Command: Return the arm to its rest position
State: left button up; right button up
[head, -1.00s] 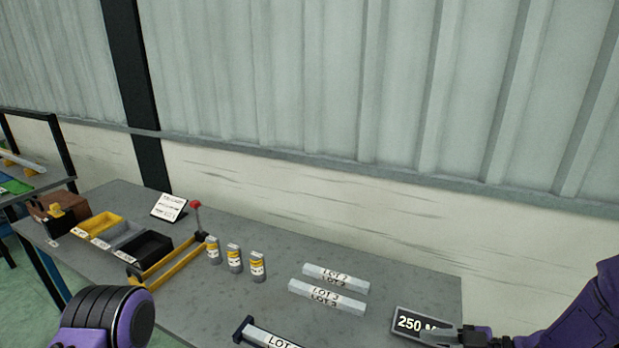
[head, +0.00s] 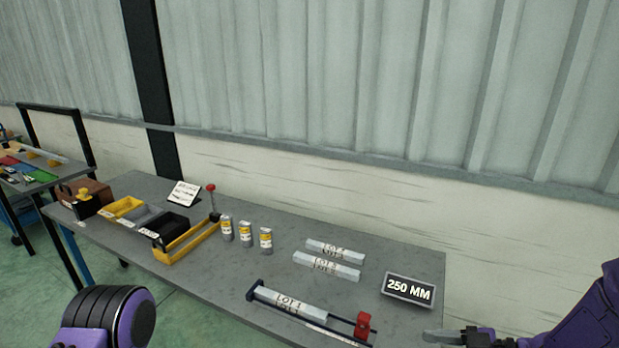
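My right gripper (head: 462,337) shows at the bottom right, at the end of my purple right arm (head: 590,325). It is off the front right corner of the grey table, below the 250 MM sign (head: 409,288), and touches nothing I can see. Whether its fingers are open or shut is too small to tell. My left arm (head: 105,320) shows only as a purple and black rounded link at the bottom left. My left gripper is out of the frame.
The grey table (head: 300,262) carries a bar marked LOT 1 (head: 297,300) in a fixture with a red block (head: 362,325), two more LOT bars (head: 334,257), three small cylinders (head: 245,233), a yellow frame (head: 190,243) and bins (head: 128,207). Green floor (head: 200,310) is free in front.

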jog(key=w+d+f+m+t+h+b, duration=0.2)
jog(key=w+d+f+m+t+h, duration=0.1)
jog(key=w+m+t+h, duration=0.4)
jog(key=s+d+f+m+g+h+b, duration=0.1)
jog(key=s+f+m+h+b, duration=0.2)
jog(key=f, duration=0.5)
jog(key=s+d+f+m+g+h+b, duration=0.1)
jog(key=s+d+f+m, duration=0.15)
jog(key=f+m, duration=0.35)
pick_arm(q)
notch_tip(320, 180, down, 15)
jog(key=b, duration=0.8)
jog(key=shift+w+r+b, duration=0.2)
jog(key=shift+b, duration=0.1)
pick_arm(e)
jog(key=s+f+m+g+h, duration=0.3)
jog(key=s+f+g, duration=0.4)
jog(key=s+f, duration=1.5)
jog(key=shift+s+a+f+m+g+h, duration=0.2)
jog(key=shift+s+a+m+g+h, duration=0.15)
jog(key=shift+s+h, duration=0.7)
